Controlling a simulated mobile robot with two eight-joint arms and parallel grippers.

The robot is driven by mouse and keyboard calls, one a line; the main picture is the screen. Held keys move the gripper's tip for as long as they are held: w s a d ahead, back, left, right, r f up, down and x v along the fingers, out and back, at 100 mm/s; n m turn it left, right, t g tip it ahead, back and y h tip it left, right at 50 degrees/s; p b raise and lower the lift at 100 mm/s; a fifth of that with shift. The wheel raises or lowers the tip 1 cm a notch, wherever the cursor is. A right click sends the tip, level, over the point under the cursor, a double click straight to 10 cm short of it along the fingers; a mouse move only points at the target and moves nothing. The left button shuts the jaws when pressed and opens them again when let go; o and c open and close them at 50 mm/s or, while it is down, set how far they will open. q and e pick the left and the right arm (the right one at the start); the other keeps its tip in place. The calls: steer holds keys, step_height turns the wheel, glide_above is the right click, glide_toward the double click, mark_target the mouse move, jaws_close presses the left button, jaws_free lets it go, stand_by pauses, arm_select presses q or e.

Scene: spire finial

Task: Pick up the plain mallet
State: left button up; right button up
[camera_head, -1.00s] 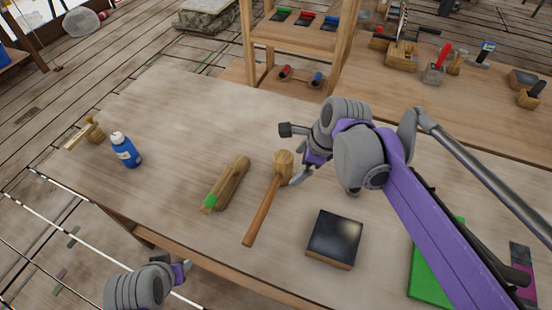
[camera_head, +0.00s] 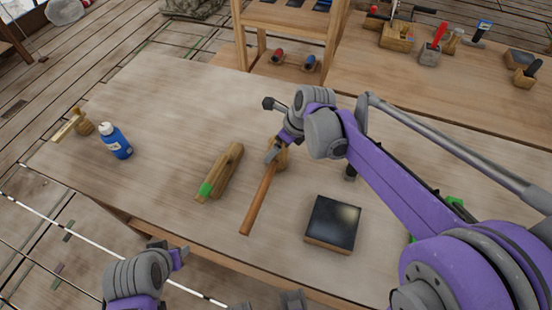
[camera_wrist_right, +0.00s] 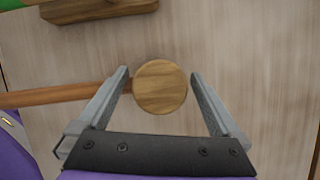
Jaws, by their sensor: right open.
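The plain mallet lies on the workbench, its brown handle (camera_head: 259,202) pointing toward the front edge. Its round wooden head (camera_wrist_right: 160,87) shows end-on in the right wrist view, with the handle running left past one finger. My right gripper (camera_head: 273,154) is over the head and partly hides it in the head view. In the right wrist view the right gripper (camera_wrist_right: 159,75) is open, with a finger on each side of the head and visible gaps. My left gripper (camera_head: 181,258) is low at the left, off the bench front; its jaws are unclear.
A wooden block tool with a green end (camera_head: 220,173) lies just left of the mallet. A dark-topped square block (camera_head: 333,223) is to its right. A blue bottle (camera_head: 115,141) and a wooden tool (camera_head: 75,125) stand farther left. The bench between is clear.

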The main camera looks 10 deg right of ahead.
steer(key=shift+x, duration=0.85)
steer(key=c, duration=1.5)
